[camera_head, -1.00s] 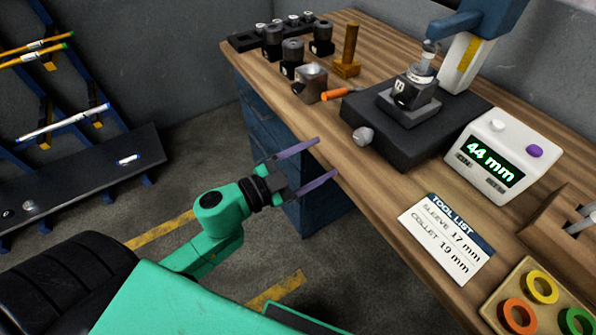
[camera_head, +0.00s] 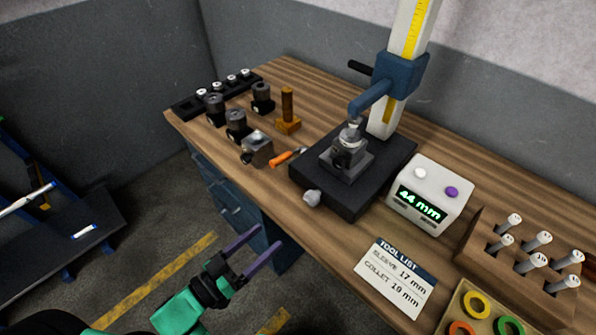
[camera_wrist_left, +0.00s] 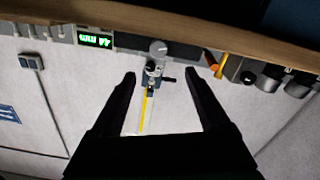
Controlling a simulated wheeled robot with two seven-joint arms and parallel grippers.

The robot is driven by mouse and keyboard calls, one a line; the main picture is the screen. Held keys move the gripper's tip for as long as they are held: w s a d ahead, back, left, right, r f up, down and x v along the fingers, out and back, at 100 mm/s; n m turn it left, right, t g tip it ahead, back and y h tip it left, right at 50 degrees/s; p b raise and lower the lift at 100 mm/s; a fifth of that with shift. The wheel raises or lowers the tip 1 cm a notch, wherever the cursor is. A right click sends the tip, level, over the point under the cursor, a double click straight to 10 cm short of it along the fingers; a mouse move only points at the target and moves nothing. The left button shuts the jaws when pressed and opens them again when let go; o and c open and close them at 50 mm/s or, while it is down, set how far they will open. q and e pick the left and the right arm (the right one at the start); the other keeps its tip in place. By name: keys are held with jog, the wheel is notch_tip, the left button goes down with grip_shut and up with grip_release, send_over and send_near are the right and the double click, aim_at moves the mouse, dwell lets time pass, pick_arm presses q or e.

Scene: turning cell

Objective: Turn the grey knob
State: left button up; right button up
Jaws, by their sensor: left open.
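The grey knob (camera_head: 312,198) sticks out from the front of the black base (camera_head: 357,199) of the measuring stand on the bench. It also shows in the left wrist view as a round grey disc (camera_wrist_left: 158,47), upper middle, between the lines of my fingers. My left gripper (camera_head: 270,236) is open and empty, off the bench's front edge, to the lower left of the knob and apart from it. Its two dark fingers show in the left wrist view (camera_wrist_left: 160,74) with a wide gap. My right gripper is not in view.
A white display box (camera_head: 430,194) reading 44 mm stands right of the base. An orange-handled tool (camera_head: 284,159), a metal block (camera_head: 257,149) and several dark holders lie to the left. A tool list card (camera_head: 396,277) lies near the front edge. The bench's front edge lies between gripper and knob.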

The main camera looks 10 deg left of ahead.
pick_arm(q)
jog(key=n, duration=0.1)
send_near(309, 202)
jog(key=shift+w+d+r+p, duration=0.3)
jog(key=shift+d+p, duration=0.1)
jog(key=x, duration=0.5)
jog(key=p+x, duration=0.1)
jog(key=x, duration=0.1)
jog(key=shift+w+f, duration=0.3)
jog(key=shift+w, duration=0.1)
jog(key=shift+w+d, duration=0.1)
jog(key=shift+d, duration=0.1)
grip_shut()
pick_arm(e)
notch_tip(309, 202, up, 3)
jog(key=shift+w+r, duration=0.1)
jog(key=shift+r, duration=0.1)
pick_arm(q)
jog(key=shift+m, duration=0.3)
